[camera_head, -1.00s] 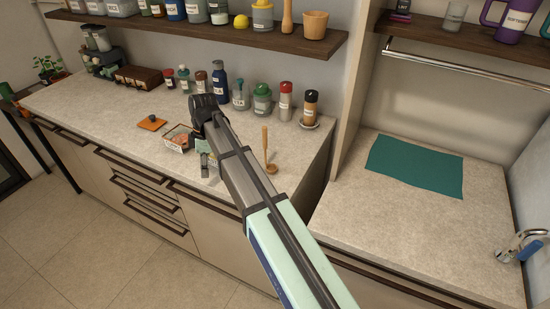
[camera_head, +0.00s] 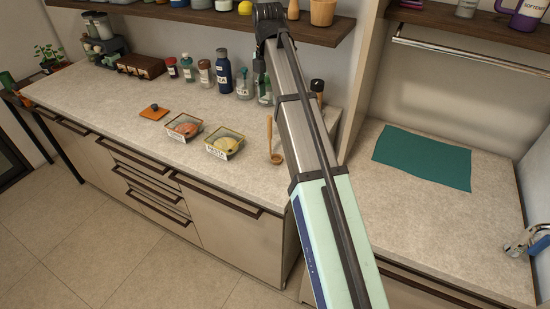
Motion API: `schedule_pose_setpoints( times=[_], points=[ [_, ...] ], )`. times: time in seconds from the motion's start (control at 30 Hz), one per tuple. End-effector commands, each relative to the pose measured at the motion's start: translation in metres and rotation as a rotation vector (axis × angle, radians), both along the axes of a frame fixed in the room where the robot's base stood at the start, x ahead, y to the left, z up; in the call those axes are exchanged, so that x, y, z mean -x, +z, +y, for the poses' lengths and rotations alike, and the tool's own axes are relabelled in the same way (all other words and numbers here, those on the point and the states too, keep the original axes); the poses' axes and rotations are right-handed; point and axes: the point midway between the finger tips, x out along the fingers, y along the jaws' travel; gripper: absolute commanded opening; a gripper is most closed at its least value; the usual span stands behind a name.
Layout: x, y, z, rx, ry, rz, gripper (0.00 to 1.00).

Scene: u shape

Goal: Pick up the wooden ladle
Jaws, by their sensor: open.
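The wooden ladle (camera_head: 270,135) is on the counter near its right end, left of my arm. Its long handle points up the picture and its round bowl (camera_head: 276,158) is at the lower end. My arm crosses the picture from the bottom right up to the shelf edge, right of the ladle. I cannot make out my gripper's fingers; the arm hides that part. Nothing is seen touching the ladle.
Two glass containers, one with orange contents (camera_head: 185,127) and one with yellow (camera_head: 224,143), stand left of the ladle. Several bottles, including a dark blue one (camera_head: 223,72), line the back under the wooden shelf (camera_head: 185,14).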

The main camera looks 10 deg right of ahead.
Motion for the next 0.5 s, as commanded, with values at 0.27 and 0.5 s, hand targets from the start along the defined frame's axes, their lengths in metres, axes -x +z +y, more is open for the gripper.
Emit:
schedule_pose_setpoints(
  times=[0.27,0.5],
  points=[
    [0.002,-0.049,0.000,0.000,-0.001,0.001,0.52],
    [0.000,-0.071,0.000,0.000,-0.001,0.000,0.52]
  ],
)
